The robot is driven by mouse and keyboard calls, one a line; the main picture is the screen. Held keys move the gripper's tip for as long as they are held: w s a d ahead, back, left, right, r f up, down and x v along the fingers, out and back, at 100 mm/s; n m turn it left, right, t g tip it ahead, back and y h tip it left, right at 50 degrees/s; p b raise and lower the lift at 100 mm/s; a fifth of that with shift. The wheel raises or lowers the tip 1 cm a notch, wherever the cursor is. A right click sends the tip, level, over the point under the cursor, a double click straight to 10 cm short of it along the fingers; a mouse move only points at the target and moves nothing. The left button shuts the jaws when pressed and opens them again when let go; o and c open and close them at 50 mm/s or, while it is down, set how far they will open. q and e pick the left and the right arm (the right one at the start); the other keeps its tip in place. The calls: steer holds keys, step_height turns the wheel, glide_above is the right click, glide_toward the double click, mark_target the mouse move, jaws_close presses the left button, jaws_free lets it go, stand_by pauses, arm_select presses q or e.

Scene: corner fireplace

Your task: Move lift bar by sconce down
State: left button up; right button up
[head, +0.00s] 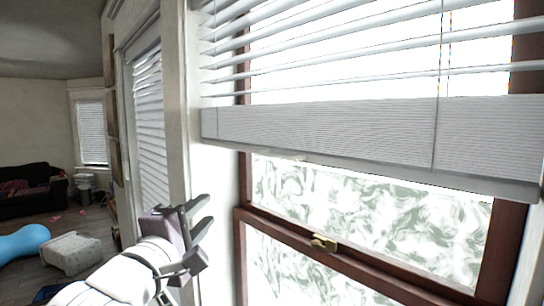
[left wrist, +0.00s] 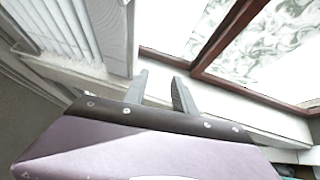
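A white blind with a pale bottom bar (head: 370,168) hangs across the large window in the head view, partway down. I take this bar for the lift bar; no sconce is visible to confirm it. My left gripper (head: 203,212) is below and to the left of the bar, apart from it, near the wall beside the window. In the left wrist view my left gripper (left wrist: 160,80) has its two fingers spread with nothing between them. The bar cannot be made out in that view. My right gripper is not in view.
A brown window frame with a brass latch (head: 324,243) crosses below the blind. Another blind (head: 150,120) hangs left of the white wall post (head: 178,110). A dark sofa (head: 30,192), a blue object (head: 22,242) and a pale block-like seat (head: 72,254) stand farther left on the floor.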

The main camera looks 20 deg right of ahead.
mark_target(271, 157)
arm_select(q)
steer(key=s+d+r+m+g+h+p, duration=0.2)
steer(key=s+d+r+m+h+p, duration=0.15)
steer(key=s+d+r, duration=0.45)
steer(key=shift+n+h, duration=0.25)
steer(key=shift+n, duration=0.1)
steer(key=x, duration=0.2)
steer(key=p+x, duration=0.1)
steer(key=x, duration=0.2)
steer(key=r+x, duration=0.1)
steer(key=x, duration=0.1)
steer(key=shift+w+a+r+p, duration=0.15)
steer(key=shift+w+p, duration=0.1)
steer(key=shift+p, duration=0.15)
steer(key=shift+w+d, duration=0.35)
steer(key=shift+d, duration=0.05)
steer(key=shift+a, duration=0.15)
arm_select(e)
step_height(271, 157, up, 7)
arm_select(q)
jaws_close()
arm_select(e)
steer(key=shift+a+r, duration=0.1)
